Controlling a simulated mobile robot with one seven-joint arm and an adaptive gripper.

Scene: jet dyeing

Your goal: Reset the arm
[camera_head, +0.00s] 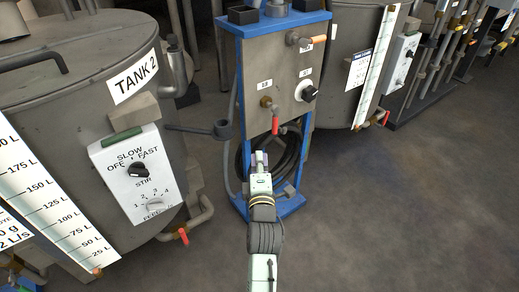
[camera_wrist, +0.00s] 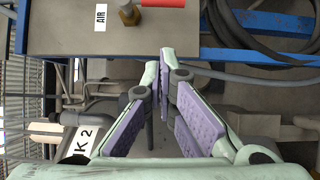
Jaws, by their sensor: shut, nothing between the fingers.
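My gripper (camera_head: 259,161) is in the middle of the head view, on my arm reaching away from the bottom edge. It is in front of the lower part of the blue-framed stand (camera_head: 316,150). In the wrist view, the two purple-padded fingers of my gripper (camera_wrist: 163,85) come together at their tips, with nothing between them. The tips show just beyond the edge of a grey panel (camera_wrist: 220,35) with an AIR label (camera_wrist: 101,17).
A red-handled valve (camera_head: 272,115) and black knob (camera_head: 309,93) are on the stand's panel. A coiled black hose (camera_head: 289,160) hangs below. TANK 2 (camera_head: 95,90) with its control box (camera_head: 137,174) stands left. Another tank (camera_head: 350,60) stands right. Floor at lower right is clear.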

